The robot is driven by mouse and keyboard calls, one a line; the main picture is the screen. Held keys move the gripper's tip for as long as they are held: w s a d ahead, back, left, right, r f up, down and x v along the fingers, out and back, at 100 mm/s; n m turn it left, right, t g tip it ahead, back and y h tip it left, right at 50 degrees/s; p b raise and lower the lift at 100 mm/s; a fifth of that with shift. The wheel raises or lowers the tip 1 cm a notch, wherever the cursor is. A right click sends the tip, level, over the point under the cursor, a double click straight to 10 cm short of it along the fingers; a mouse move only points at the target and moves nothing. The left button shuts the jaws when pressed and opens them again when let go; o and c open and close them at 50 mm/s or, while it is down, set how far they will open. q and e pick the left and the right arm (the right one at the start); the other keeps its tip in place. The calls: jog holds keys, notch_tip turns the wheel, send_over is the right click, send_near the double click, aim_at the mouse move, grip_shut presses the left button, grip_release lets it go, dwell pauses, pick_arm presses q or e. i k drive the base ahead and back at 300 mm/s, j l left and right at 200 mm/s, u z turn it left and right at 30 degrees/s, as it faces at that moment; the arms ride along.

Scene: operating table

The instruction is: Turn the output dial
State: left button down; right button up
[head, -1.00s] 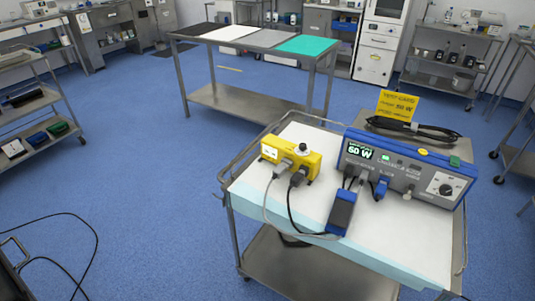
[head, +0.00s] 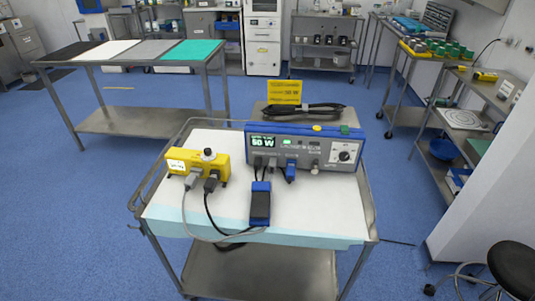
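The output dial (head: 344,156) is a round knob on a white plate at the right end of the front of a blue and grey generator (head: 318,154). The generator stands at the back of a steel cart (head: 370,215) with a white and pale teal cover. Its lit green display (head: 263,141) appears to read 60 W. A yellow card (head: 284,92) stands behind it; its print is too small to read surely. Neither of my grippers shows in the head view.
A yellow box (head: 197,166) with plugs and cables stands left of the generator, and a blue block (head: 260,204) lies in front. A black corded tool (head: 303,109) lies behind. A white wall block (head: 480,200) and black stool (head: 513,268) stand right.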

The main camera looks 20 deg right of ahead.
aim_at(343, 156)
jog(key=z, duration=1.4)
